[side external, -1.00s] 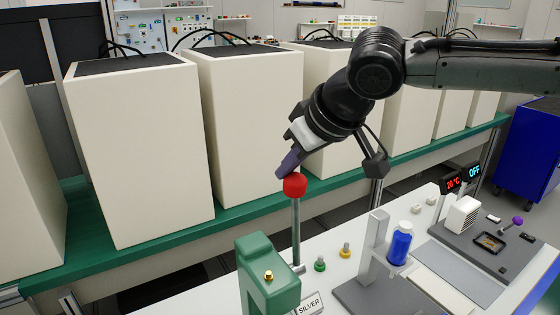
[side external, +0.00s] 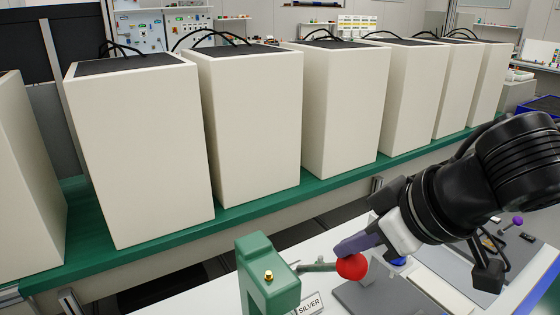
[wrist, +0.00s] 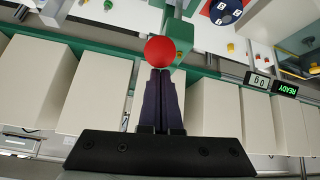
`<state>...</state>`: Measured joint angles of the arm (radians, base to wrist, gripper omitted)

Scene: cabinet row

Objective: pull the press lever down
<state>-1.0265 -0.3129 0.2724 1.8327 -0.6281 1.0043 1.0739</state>
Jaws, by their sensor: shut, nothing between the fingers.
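The press lever is a grey rod ending in a red ball knob (side external: 352,267). It sticks out to the right, close to level, from the green press body (side external: 262,275). My gripper (side external: 340,250) is shut with nothing between its purple fingers. The fingertips lie at the upper left of the red knob, against it or very near it. In the wrist view the red knob (wrist: 160,51) sits just beyond the shut fingertips (wrist: 160,75), with part of the green press (wrist: 180,38) behind it.
A SILVER label (side external: 309,304) stands beside the press. A grey base plate (side external: 365,298) lies right of the lever, partly hidden by my arm. A row of cream cabinets (side external: 340,105) stands behind on a green-edged bench. A READY display (wrist: 285,90) shows in the wrist view.

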